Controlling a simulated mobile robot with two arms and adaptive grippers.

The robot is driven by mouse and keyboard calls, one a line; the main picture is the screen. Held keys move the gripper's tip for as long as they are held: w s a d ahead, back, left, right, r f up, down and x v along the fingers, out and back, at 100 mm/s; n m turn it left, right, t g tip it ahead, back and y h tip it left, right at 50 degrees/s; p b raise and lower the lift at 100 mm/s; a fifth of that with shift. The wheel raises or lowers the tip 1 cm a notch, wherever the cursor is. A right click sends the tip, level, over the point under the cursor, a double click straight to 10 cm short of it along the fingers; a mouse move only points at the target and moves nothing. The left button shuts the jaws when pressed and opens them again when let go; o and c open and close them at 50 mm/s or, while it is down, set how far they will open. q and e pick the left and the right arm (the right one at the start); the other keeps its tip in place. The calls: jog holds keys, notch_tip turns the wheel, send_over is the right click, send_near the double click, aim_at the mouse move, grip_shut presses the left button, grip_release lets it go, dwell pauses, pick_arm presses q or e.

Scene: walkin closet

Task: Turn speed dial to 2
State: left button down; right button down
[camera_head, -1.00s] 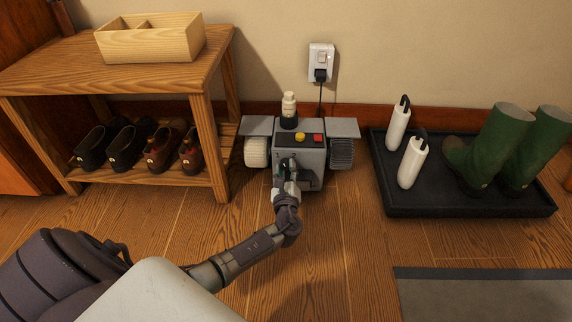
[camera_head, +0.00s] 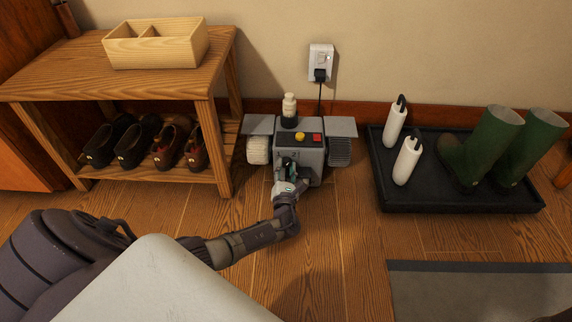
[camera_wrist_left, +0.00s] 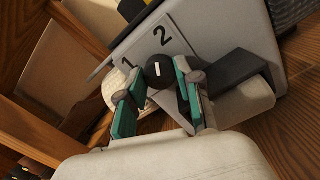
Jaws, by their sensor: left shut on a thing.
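The grey machine (camera_head: 313,157) stands on the floor against the wall, with a yellow button and a red button on top. In the left wrist view, its speed dial (camera_wrist_left: 158,71) is a small black knob with a white mark, on a panel (camera_wrist_left: 187,42) printed with 1 and 2. The white mark points roughly toward the 2. My left gripper (camera_wrist_left: 160,88) is shut on the dial, its teal-padded fingers on either side of it. In the head view, my left gripper (camera_head: 288,172) is at the machine's front and hides the dial. My right gripper is not in view.
A wooden shoe rack (camera_head: 140,80) stands close on the left. A black tray (camera_head: 440,202) with green boots (camera_head: 490,148) and white bottle-like items (camera_head: 408,160) is on the right. A cord runs to the wall outlet (camera_head: 321,60). Floor in front is clear.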

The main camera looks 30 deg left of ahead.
pick_arm(q)
jog(key=shift+w+a+r+m+p, duration=0.1)
jog(key=shift+m+p, duration=0.15)
jog(key=shift+m, duration=0.35)
jog(key=shift+r+m+p, duration=0.1)
jog(key=shift+m+p, duration=0.1)
jog(key=shift+m, duration=0.4)
jog(key=shift+f, duration=0.1)
jog(key=c, duration=0.8)
grip_release()
jog(key=shift+o, duration=0.2)
jog(key=shift+f, duration=0.1)
jog(key=v, duration=1.2)
